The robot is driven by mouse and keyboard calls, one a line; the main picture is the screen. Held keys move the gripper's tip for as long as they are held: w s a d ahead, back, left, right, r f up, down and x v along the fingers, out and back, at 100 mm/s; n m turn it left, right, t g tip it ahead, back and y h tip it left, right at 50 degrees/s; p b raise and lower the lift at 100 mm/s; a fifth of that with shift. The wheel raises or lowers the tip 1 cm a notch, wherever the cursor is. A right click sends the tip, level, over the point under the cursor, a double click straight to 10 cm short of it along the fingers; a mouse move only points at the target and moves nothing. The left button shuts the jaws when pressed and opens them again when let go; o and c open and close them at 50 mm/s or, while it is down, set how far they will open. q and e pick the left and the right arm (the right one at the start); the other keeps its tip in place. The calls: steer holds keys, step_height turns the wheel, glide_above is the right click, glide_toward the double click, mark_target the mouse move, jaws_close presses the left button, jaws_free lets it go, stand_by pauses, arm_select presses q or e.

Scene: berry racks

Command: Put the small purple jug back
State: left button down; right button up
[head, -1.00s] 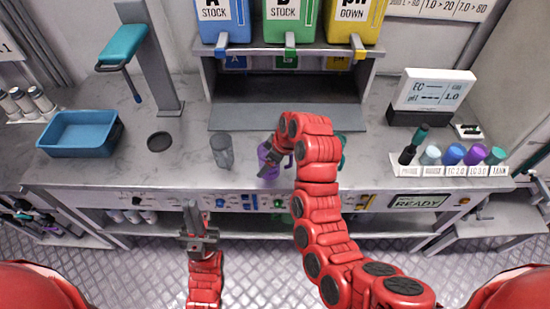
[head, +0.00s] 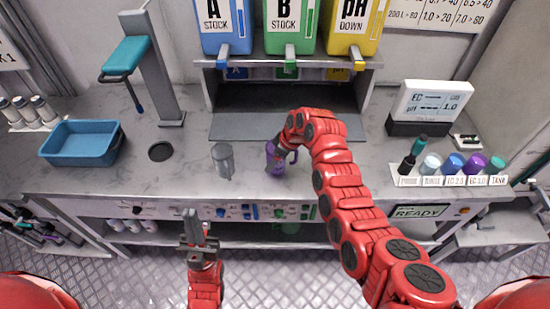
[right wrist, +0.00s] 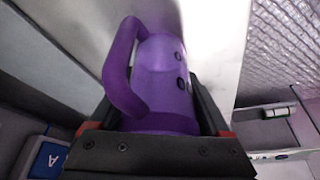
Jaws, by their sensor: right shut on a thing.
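The small purple jug (head: 275,158) is upright at the middle of the bench in the head view, right of a clear grey jug (head: 223,160). My right gripper (head: 284,150) is shut on it. In the right wrist view the purple jug (right wrist: 165,85) sits between the two dark fingers, with its handle at the left. I cannot tell whether its base touches the bench. My left gripper (head: 198,238) is low in front of the bench, away from the jugs; its finger gap is unclear.
A dispenser rack (head: 290,63) with A, B and pH tanks stands behind a grey mat (head: 232,128). Several capped bottles (head: 453,165) stand in a labelled holder at the right, by an EC meter (head: 432,100).

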steer(key=shift+f, duration=0.6)
steer(key=shift+w, duration=0.1)
steer(key=shift+f, duration=0.1)
steer(key=shift+f, duration=0.15)
steer(key=o, duration=1.3)
steer(key=shift+r, duration=0.2)
